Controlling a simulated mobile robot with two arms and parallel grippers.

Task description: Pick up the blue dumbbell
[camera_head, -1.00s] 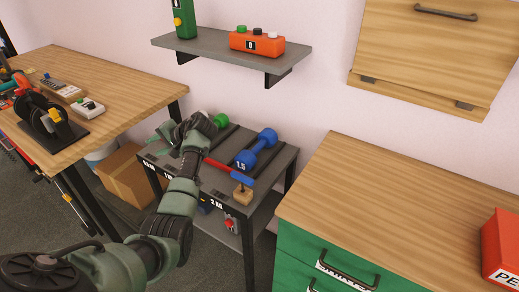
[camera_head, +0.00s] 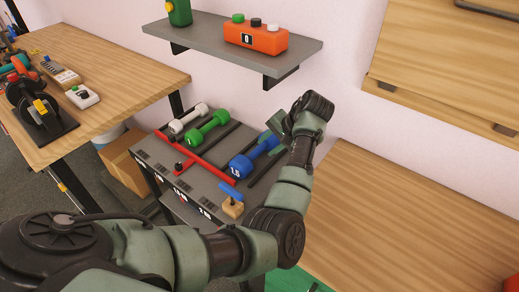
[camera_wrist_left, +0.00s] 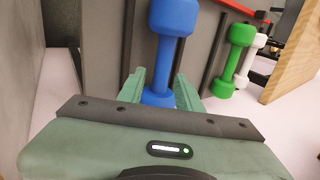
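The blue dumbbell (camera_head: 252,158), marked 1.5, lies on the grey rack (camera_head: 187,182) at the right of the row. It also shows in the left wrist view (camera_wrist_left: 173,38), pointing away from the gripper. My left gripper (camera_head: 277,124) is at the dumbbell's far end, partly hidden by my wrist in the head view. In the left wrist view its two green fingers (camera_wrist_left: 159,84) are apart, one on each side of the dumbbell's near head. I cannot tell whether they touch it. My right gripper is not in view.
Green (camera_head: 207,132) and white (camera_head: 188,118) dumbbells lie left of the blue one. A red bar (camera_head: 192,155) crosses the rack, and a small blue-handled wooden block (camera_head: 232,205) stands at its front edge. A wall shelf (camera_head: 215,42) hangs above. A wooden cabinet top (camera_head: 400,215) stands right.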

